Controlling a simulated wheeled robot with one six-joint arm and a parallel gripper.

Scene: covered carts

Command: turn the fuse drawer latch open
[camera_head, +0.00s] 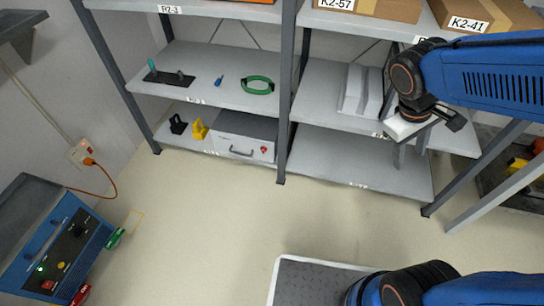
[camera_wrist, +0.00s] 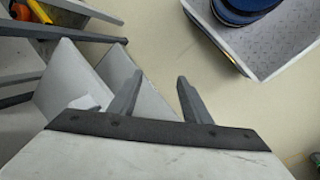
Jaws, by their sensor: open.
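A grey drawer unit (camera_head: 245,134) stands on the bottom shelf of the left rack. Its front has a dark bar handle (camera_head: 241,153) and a small red latch knob (camera_head: 264,150) at the right; the knob is too small to tell how it is turned. My gripper (camera_head: 411,152) hangs in front of the right rack, well to the right of the drawer unit and apart from it. In the wrist view my gripper (camera_wrist: 157,97) is open, with nothing between its fingers. The drawer and latch do not show in the wrist view.
A yellow part (camera_head: 199,129) and a black part (camera_head: 178,124) sit left of the drawer unit. A green ring (camera_head: 257,85) lies on the shelf above. A dark rack post (camera_head: 287,100) stands right of the drawer. The floor (camera_head: 215,215) in front is clear; a blue machine (camera_head: 58,240) stands left.

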